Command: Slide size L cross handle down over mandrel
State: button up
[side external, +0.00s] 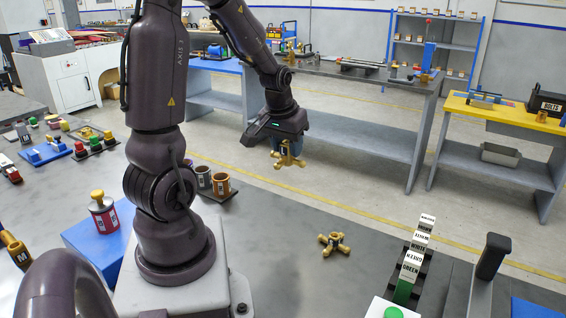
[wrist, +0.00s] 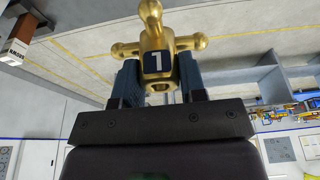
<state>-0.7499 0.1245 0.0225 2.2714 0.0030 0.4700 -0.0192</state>
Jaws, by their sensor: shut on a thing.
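My gripper (side external: 283,138) is high over the far side of the table. Its blue fingers (wrist: 161,85) are shut on a brass cross handle (wrist: 158,40) with rounded arm ends. A dark plate on the handle bears a white mark that looks like "1" in the wrist view. The same handle shows below the gripper in the side view (side external: 288,158). A second brass cross handle (side external: 334,243) lies on the grey table, apart from the gripper. I cannot make out the mandrel with certainty in either view.
A red canister with a brass knob (side external: 103,212) stands beside my arm's base. A rack of labelled blocks (side external: 412,262) and a black upright handle (side external: 490,257) are at right. The table's middle is mostly clear.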

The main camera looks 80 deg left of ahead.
jog(key=w+d, duration=1.9)
jog(key=w, duration=0.1)
jog(key=w+d, duration=0.3)
jog(key=d, duration=2.1)
jog(key=shift+n, duration=0.3)
jog(key=shift+s+d+f, duration=0.15)
jog(key=shift+f, duration=2.25)
jog(key=shift+s+d+f, duration=0.1)
jog(key=shift+d+f, duration=0.05)
jog(key=shift+f, duration=2.2)
jog(key=shift+f, duration=0.3)
jog(key=shift+f, duration=0.65)
jog(key=shift+f, duration=0.45)
